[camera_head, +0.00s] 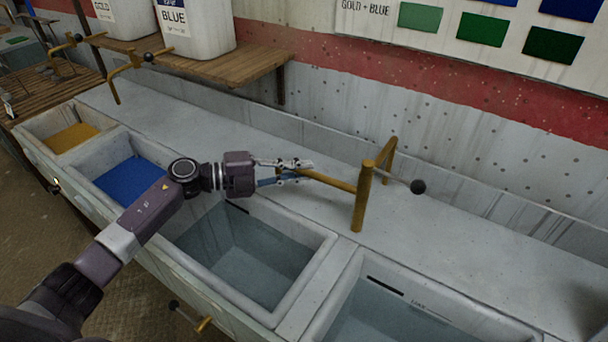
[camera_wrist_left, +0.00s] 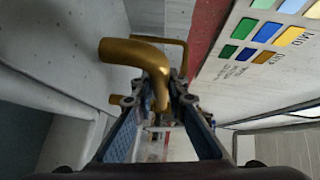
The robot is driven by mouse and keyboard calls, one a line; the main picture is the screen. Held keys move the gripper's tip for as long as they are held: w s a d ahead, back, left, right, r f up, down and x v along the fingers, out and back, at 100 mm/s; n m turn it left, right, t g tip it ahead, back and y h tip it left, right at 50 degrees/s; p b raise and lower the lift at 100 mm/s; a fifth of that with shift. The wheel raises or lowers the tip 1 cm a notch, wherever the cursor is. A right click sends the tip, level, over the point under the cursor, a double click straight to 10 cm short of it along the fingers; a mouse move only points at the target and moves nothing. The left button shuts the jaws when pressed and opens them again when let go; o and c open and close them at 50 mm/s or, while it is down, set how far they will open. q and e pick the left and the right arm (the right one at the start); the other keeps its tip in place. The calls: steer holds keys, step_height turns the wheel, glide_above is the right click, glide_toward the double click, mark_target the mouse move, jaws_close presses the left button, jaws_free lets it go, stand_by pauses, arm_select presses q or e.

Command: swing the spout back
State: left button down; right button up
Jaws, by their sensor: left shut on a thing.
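A lever with a black ball (camera_head: 417,187) sticks out to the right behind the post. My left gripper (camera_head: 298,172) is shut on the spout near its left end, which the fingers partly hide. In the left wrist view the brass spout (camera_wrist_left: 140,55) bends and runs down between the fingers of my left gripper (camera_wrist_left: 165,110). My right gripper is not in view.
The middle basin (camera_head: 325,250) lies in front of the spout, with another basin (camera_head: 345,268) to its right. Blue (camera_head: 130,178) and yellow (camera_head: 72,136) basins are at left. A wooden shelf (camera_head: 225,68) holds white jugs (camera_head: 205,35). The ledge right of the post is clear.

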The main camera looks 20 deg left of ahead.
arm_select(q)
steer(key=shift+w, duration=0.25)
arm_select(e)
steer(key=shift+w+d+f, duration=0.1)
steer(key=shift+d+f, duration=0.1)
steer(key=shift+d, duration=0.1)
arm_select(q)
steer(key=c, duration=1.9)
jaws_free()
steer(key=shift+s, duration=0.1)
steer(key=v, duration=1.2)
steer(key=shift+a, duration=0.1)
